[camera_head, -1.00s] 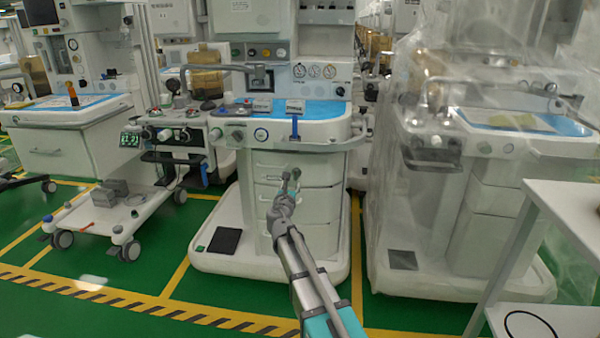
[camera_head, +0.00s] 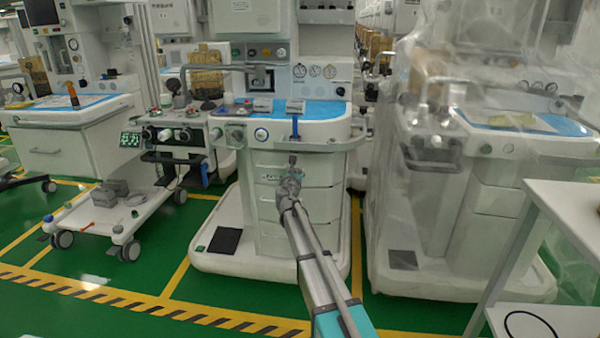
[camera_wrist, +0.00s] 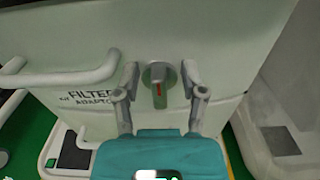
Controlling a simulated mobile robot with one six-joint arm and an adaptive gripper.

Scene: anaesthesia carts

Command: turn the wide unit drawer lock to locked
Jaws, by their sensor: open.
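The drawer lock (camera_wrist: 158,74) shows in the wrist view as a small grey round knob with a raised grip. A red mark lies on the grip's lower part, which points downward. My gripper (camera_wrist: 160,77) is open, with one finger on each side of the lock and visible space between each finger and the knob. In the head view my gripper (camera_head: 292,163) is in front of the upper drawers of the wide unit (camera_head: 322,170) and hides the lock there.
A white drawer handle (camera_wrist: 75,77) and the printed word "FILTER" are left of the lock. A plastic-covered unit (camera_head: 480,200) stands to the right, and a white table (camera_head: 570,205) at the near right. A smaller cart (camera_head: 105,215) is at the left.

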